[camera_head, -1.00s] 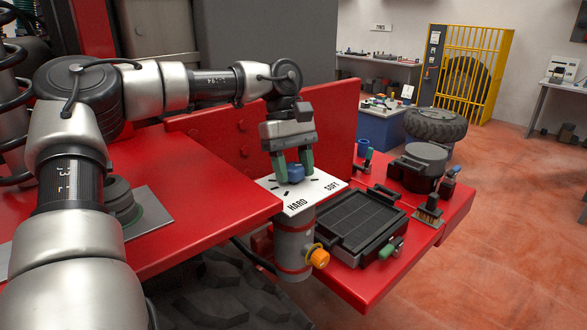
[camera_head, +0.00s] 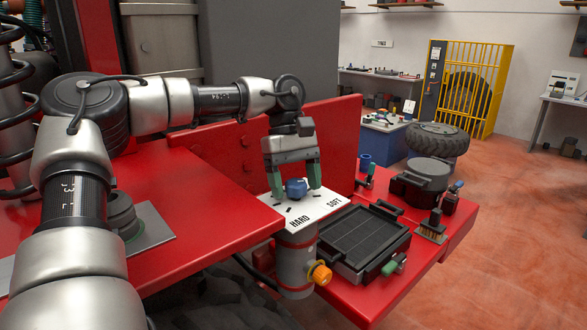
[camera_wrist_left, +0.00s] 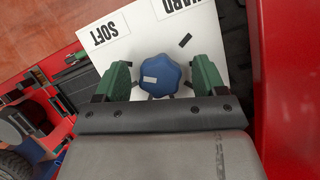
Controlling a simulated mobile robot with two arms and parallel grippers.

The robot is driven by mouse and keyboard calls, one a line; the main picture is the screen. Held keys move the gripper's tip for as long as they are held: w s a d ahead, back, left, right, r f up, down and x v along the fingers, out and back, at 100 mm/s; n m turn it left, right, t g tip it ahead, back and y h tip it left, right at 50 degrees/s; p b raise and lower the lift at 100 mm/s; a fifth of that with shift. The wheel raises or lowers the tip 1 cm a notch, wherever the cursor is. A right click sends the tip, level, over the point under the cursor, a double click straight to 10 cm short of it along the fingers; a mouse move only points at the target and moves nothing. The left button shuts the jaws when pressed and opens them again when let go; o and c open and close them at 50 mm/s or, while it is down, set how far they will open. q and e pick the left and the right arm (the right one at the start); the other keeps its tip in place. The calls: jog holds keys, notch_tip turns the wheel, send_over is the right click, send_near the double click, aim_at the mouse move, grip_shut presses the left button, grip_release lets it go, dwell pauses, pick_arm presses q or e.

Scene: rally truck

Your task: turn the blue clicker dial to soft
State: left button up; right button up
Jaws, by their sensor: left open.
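The blue clicker dial (camera_head: 296,188) is a lobed knob on a white plate (camera_head: 322,198) lettered HARD and SOFT. The plate sits on top of a grey cylinder (camera_head: 296,255) with red bands. In the left wrist view the dial (camera_wrist_left: 160,72) has a white mark on its left part, facing the left-hand finger. SOFT is at the upper left there, HARD at the upper right, partly cut off. My left gripper (camera_head: 297,188) is open, its green fingers on either side of the dial with gaps between. My right gripper is not in view.
An orange knob (camera_head: 321,273) juts from the cylinder's side. A black tray-like box (camera_head: 358,238) is just right of the plate. A red upright panel (camera_head: 235,150) stands behind the gripper.

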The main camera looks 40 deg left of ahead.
pick_arm(q)
jog(key=b+v, duration=0.1)
jog(key=v, duration=0.9)
jog(key=shift+r, duration=0.2)
